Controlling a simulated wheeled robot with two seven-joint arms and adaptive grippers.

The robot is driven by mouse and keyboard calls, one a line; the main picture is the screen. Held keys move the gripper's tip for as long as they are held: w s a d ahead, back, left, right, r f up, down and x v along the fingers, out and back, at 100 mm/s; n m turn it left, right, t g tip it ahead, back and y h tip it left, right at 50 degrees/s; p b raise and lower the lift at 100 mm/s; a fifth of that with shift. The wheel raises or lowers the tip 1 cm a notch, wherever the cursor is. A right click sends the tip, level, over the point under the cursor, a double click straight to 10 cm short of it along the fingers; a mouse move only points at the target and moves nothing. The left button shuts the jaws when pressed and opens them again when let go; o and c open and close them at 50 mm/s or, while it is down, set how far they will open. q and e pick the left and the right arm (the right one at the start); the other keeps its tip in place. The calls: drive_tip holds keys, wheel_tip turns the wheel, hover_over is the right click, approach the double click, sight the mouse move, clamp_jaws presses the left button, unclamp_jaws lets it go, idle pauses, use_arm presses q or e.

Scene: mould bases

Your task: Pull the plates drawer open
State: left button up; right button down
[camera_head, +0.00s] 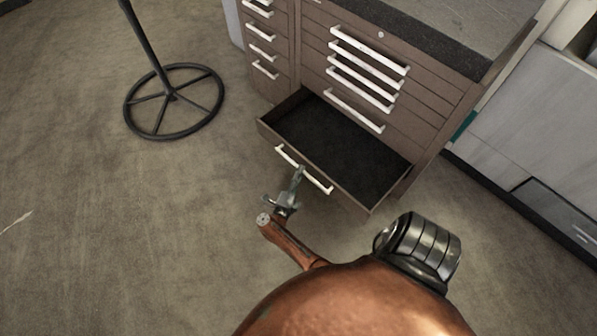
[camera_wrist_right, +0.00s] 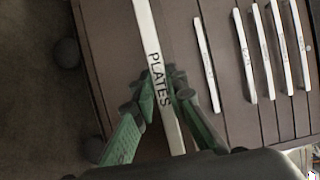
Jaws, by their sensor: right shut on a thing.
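The plates drawer (camera_head: 335,140) is the low, wide drawer of the brown cabinet, and it stands well out from the cabinet front. Its inside is dark and looks empty. Its long white handle (camera_head: 318,184) runs along the drawer front. In the right wrist view the handle (camera_wrist_right: 146,40) carries the word PLATES. My right gripper (camera_head: 299,172) is at the middle of this handle, with its green fingers on either side of it. In the wrist view the gripper (camera_wrist_right: 164,84) is shut on the handle. My left gripper is not in view.
Above the open drawer, the cabinet (camera_head: 440,100) has several closed drawers with white handles. A narrower drawer column (camera_head: 262,42) stands at its left. A black stand with a round wheel-like base (camera_head: 172,100) is on the floor at upper left. The floor (camera_head: 120,230) left of the drawer is clear.

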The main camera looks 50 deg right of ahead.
drive_tip(key=shift+s+f, duration=0.1)
drive_tip(key=shift+s, duration=0.05)
drive_tip(key=c, duration=1.9)
unclamp_jaws()
drive_tip(key=shift+c, duration=0.2)
